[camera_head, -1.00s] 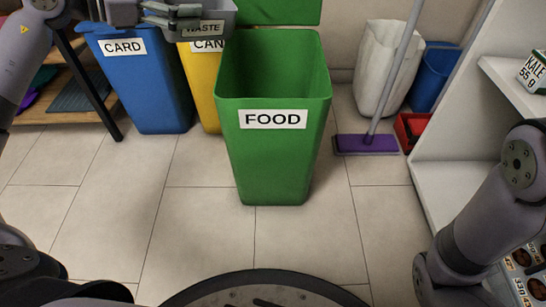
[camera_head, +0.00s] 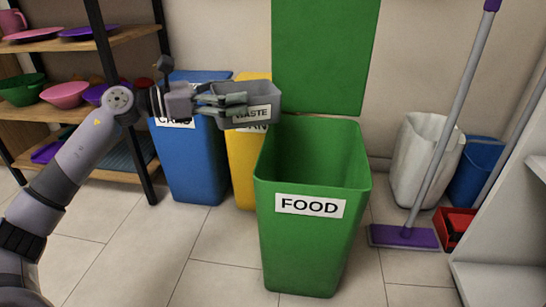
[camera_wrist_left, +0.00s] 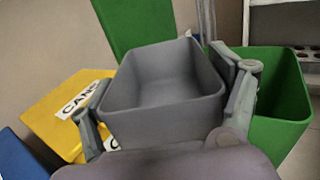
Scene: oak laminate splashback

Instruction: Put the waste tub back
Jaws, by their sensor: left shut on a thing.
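The waste tub (camera_head: 258,92) is a small grey open box with a WASTE label. My left gripper (camera_head: 222,103) is shut on it and holds it up in the air, in front of the blue and yellow bins and just left of the green food bin's opening. In the left wrist view the tub (camera_wrist_left: 165,85) is upright and looks empty, with the fingers of the left gripper (camera_wrist_left: 165,115) on its two sides. My right gripper is not in view.
The green FOOD bin (camera_head: 310,245) stands with its lid (camera_head: 325,60) raised. The blue bin (camera_head: 195,165) and yellow bin (camera_head: 242,175) stand behind the tub. A shelf rack (camera_head: 80,45) with bowls is at left.

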